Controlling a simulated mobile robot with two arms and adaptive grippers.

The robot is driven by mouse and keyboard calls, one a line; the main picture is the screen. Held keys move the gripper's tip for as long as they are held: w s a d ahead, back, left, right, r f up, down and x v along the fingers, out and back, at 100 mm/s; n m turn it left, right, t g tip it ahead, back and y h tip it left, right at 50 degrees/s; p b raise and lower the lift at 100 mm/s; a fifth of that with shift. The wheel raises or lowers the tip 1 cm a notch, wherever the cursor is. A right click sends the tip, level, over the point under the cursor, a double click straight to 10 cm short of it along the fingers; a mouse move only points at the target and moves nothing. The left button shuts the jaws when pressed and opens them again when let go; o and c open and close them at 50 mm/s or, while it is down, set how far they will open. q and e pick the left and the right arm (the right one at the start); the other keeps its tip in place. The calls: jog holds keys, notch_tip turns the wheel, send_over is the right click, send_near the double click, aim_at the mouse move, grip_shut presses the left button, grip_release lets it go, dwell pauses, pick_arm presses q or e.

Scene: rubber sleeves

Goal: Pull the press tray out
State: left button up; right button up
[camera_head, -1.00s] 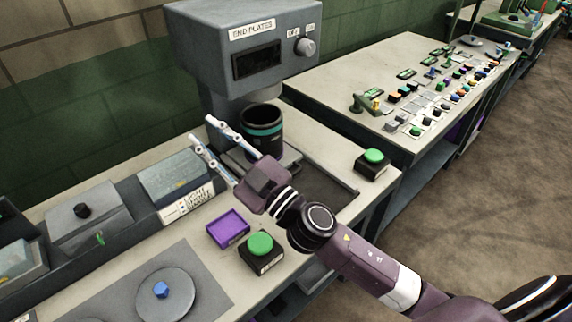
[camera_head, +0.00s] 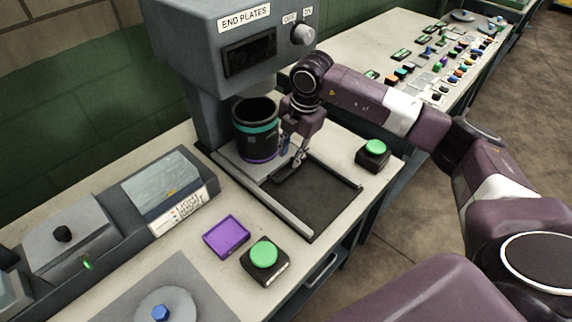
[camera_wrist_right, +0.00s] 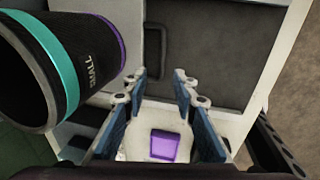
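The press tray (camera_head: 232,158) is a light grey plate under the grey press (camera_head: 196,98), with a dark handle (camera_head: 283,178) on its front edge. A black cup with a teal band (camera_head: 258,140) stands on the tray. My right gripper (camera_head: 296,163) points down beside the cup, close to the handle. In the right wrist view my gripper (camera_wrist_right: 160,82) has its fingers apart with nothing between them. The handle (camera_wrist_right: 155,50) shows just beyond the fingertips, and the cup (camera_wrist_right: 60,65) is at the left. My left gripper is not in view.
A dark rail bed (camera_head: 322,198) with light side rails lies clear in front of the tray. Green buttons stand on both sides, left (camera_head: 263,255) and right (camera_head: 374,149). A purple tray (camera_head: 227,236) and a grey bin (camera_head: 168,190) are at the left.

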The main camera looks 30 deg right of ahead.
aim_at(287, 173)
jog(key=f, duration=0.2)
jog(key=f+p, duration=0.1)
jog(key=f, duration=0.2)
jog(key=w+f, duration=0.1)
jog(key=f, duration=0.1)
jog(key=shift+a+f+p, duration=0.1)
jog(key=shift+f+p, duration=0.15)
jog(key=shift+p, duration=0.1)
jog(key=shift+c, duration=0.3)
jog(key=shift+w, duration=0.1)
grip_shut()
